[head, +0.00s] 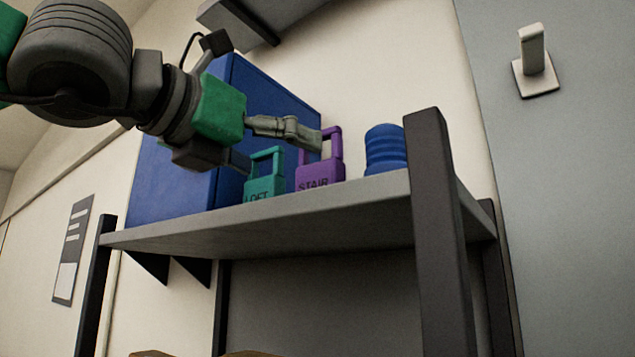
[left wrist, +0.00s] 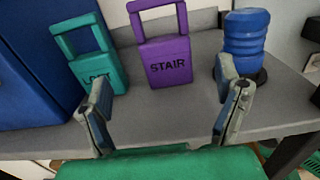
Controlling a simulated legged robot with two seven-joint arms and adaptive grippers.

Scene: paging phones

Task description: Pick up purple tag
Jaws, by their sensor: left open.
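The purple tag (head: 319,177) reads "STAIR", has a loop handle on top and stands upright on the grey shelf (head: 300,222). In the left wrist view the purple tag (left wrist: 167,62) stands ahead, between the directions of the two fingers and apart from both. A teal tag (head: 265,185) with "LOFT" on it stands just left of it; it also shows in the left wrist view (left wrist: 97,72). My left gripper (head: 290,150) is open and empty in front of the tags; its fingers show in the left wrist view (left wrist: 163,105). My right gripper is out of view.
A blue ribbed cylinder (head: 385,149) stands right of the purple tag. A large blue box (head: 180,165) stands behind and left of the tags. A dark shelf post (head: 437,220) rises at the front right. Bare shelf lies in front of the tags.

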